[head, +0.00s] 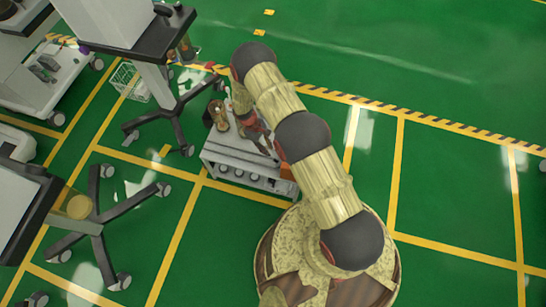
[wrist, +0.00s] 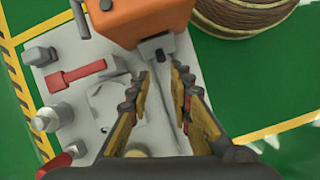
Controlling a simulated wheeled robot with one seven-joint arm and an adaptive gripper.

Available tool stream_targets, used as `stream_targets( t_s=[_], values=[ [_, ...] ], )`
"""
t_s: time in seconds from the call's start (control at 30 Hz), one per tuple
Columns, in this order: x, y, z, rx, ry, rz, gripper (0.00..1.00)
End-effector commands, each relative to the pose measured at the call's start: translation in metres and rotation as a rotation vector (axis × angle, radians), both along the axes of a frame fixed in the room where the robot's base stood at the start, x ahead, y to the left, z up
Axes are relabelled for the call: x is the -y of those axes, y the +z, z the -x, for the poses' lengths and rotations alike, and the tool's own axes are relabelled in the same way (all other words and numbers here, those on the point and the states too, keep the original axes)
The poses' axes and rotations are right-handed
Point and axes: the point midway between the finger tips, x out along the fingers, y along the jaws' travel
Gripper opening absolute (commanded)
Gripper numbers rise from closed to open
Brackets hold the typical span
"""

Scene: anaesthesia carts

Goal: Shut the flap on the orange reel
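The orange reel (wrist: 140,18) is at the top of the wrist view, cut off by the frame edge. A grey piece with a dark spot (wrist: 156,46) sticks out of its near side; I cannot tell whether this is the flap. In the head view a sliver of orange (head: 287,172) shows at the right end of the white cart, mostly behind my arm. My gripper (wrist: 161,73) is open, with nothing between its fingers. Its tips are just short of the grey piece, apparently apart from it.
The white cart top (wrist: 110,68) holds a red-handled tool (wrist: 77,75), grey fittings (wrist: 47,118) and a red item at lower left. In the head view wheeled stands (head: 175,112) and other carts are to the left. The green floor at right is clear.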

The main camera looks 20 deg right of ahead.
Motion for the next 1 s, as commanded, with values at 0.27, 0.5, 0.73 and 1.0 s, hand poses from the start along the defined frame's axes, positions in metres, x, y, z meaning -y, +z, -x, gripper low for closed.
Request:
stream_targets(
  t_s=[0.27, 0.5, 0.73, 1.0],
  values=[
    [0.006, -0.031, 0.012, -0.010, 0.005, 0.001, 0.21],
    [0.016, -0.064, 0.021, -0.010, 0.005, 0.001, 0.21],
    [0.020, -0.079, 0.026, -0.007, 0.005, 0.001, 0.21],
    [0.021, -0.080, 0.026, -0.006, 0.005, 0.001, 0.21]
  ],
)
